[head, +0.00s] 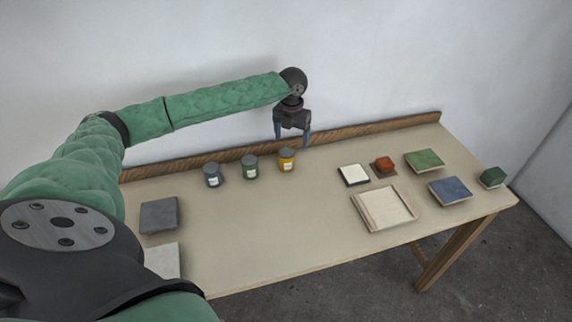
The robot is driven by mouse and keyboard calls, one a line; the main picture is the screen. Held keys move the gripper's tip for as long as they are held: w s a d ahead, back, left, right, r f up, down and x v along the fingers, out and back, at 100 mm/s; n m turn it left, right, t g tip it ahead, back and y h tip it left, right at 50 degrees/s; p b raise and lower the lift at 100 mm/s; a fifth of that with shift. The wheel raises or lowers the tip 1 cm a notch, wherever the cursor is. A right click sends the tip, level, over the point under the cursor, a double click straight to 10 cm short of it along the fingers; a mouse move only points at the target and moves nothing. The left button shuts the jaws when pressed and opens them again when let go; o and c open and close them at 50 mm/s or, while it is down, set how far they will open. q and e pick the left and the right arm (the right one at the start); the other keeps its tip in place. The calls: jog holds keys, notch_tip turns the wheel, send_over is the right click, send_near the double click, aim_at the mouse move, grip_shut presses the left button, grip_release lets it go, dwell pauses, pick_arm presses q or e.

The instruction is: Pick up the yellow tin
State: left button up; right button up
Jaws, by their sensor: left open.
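The yellow tin (287,161) stands upright on the table near the back ledge, the rightmost of a row of three tins. It has a dark lid and a pale label. My left gripper (292,138) is open, pointing down, with its fingertips above the yellow tin or a little behind it; the exact depth is hard to tell. The fingers look apart from the tin and hold nothing. My right gripper is not in view.
A green-grey tin (250,168) and a blue-grey tin (212,175) stand left of the yellow one. A wooden ledge (385,127) runs along the back. The table's middle is clear.

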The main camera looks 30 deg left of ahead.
aim_at(286, 152)
pick_arm(q)
jog(key=a+f+b, duration=0.1)
jog(key=w+a+f+b, duration=0.1)
jog(key=f+b, duration=0.1)
jog(key=shift+a, duration=0.15)
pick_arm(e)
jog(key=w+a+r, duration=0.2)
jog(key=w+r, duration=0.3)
pick_arm(q)
jog(key=shift+s+f+p, duration=0.15)
jog(key=shift+f+p, duration=0.2)
jog(key=shift+f, duration=0.85)
jog(key=f+p, duration=0.1)
jog(key=f, duration=0.1)
jog(key=f+p, duration=0.1)
jog(key=f, duration=0.1)
jog(key=shift+s+p, duration=0.3)
jog(key=shift+s, duration=0.1)
jog(key=shift+f, duration=0.55)
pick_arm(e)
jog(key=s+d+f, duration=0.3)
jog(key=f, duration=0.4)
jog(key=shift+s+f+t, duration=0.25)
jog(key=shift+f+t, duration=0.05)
pick_arm(q)
jog(key=c, duration=1.1)
jog(key=shift+c, duration=0.5)
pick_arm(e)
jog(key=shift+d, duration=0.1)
